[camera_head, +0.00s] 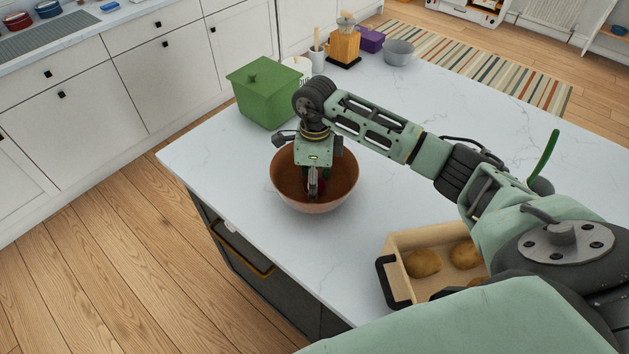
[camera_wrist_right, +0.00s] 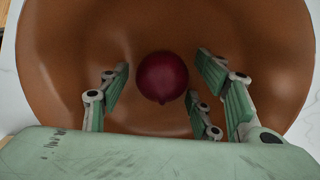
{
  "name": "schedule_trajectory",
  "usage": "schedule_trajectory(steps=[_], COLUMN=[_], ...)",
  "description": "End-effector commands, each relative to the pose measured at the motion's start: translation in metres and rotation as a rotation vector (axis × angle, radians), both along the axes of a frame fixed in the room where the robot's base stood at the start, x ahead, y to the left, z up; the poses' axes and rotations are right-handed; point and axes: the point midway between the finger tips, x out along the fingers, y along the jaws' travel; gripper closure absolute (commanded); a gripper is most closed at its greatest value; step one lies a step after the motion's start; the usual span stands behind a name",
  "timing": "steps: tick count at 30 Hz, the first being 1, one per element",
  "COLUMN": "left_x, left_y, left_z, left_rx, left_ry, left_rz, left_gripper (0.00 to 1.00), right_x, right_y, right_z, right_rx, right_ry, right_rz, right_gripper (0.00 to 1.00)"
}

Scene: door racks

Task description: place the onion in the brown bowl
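The brown bowl (camera_head: 341,198) stands upright on the white countertop near its left edge. My right gripper (camera_head: 313,196) points down inside the bowl. In the right wrist view the dark red onion (camera_wrist_right: 162,77) is inside the bowl (camera_wrist_right: 60,50), between the fingers of my right gripper (camera_wrist_right: 160,95). The fingers are spread, with a gap on both sides of the onion. In the head view the onion is mostly hidden behind the gripper. My left gripper is not in view.
A green lidded box (camera_head: 262,95) stands just behind the bowl. A wooden crate (camera_head: 404,240) with potatoes is at the front right. The counter between is clear.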

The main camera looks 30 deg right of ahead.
Motion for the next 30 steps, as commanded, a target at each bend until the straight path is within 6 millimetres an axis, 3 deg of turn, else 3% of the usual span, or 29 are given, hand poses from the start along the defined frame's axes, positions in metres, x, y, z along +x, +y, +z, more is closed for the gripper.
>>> schedule_trajectory(steps=[10,12,24,30], left_x=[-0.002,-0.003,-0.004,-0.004], left_y=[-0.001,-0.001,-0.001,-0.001], left_z=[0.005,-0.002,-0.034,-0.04], left_rx=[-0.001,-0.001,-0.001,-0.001], left_ry=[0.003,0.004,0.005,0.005], left_rz=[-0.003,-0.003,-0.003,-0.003], left_gripper=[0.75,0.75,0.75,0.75], right_x=[0.0,0.001,0.005,0.005], right_y=[0.0,0.0,-0.003,-0.004], right_z=[0.005,0.009,0.091,0.117], right_rx=[0.001,0.0,0.0,-0.001], right_ry=[0.001,-0.003,-0.005,-0.002], right_rz=[0.0,0.001,0.0,0.0], right_gripper=[0.41,0.41,0.41,0.41])
